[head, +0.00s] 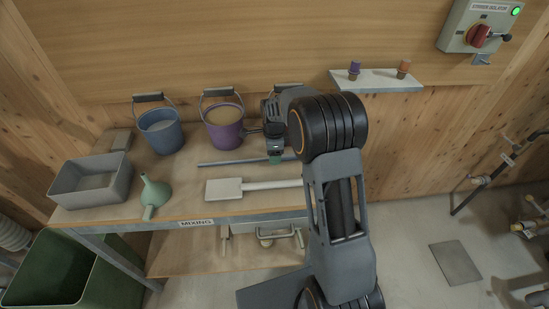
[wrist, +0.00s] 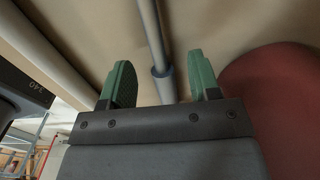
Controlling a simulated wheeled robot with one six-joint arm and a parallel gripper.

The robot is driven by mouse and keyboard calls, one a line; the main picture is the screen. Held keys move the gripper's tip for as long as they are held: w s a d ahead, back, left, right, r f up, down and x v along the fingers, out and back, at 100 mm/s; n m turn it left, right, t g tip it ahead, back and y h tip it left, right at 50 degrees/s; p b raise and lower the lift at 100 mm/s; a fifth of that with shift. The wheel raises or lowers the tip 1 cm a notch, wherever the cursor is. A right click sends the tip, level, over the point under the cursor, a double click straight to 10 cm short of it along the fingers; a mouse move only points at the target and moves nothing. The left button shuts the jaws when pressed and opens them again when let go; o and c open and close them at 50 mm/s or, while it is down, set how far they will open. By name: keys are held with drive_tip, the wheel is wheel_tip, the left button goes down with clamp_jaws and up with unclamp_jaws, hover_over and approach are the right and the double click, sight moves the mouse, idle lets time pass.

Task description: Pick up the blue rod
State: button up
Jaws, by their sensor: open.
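The blue rod (head: 222,163) is thin and grey-blue. It lies flat on the bench behind the white paddle, and its right part runs under my gripper. In the wrist view the rod (wrist: 153,35) runs between my two green fingertips, with a thicker section nearer the palm. My gripper (head: 275,158) is over the right half of the bench. In the wrist view my gripper (wrist: 160,82) is open, with a finger on each side of the rod and visible gaps. I cannot tell how far the fingertips are above the bench.
A white paddle (head: 225,189) lies in front.

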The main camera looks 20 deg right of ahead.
drive_tip(key=shift+f, duration=0.75)
clamp_jaws()
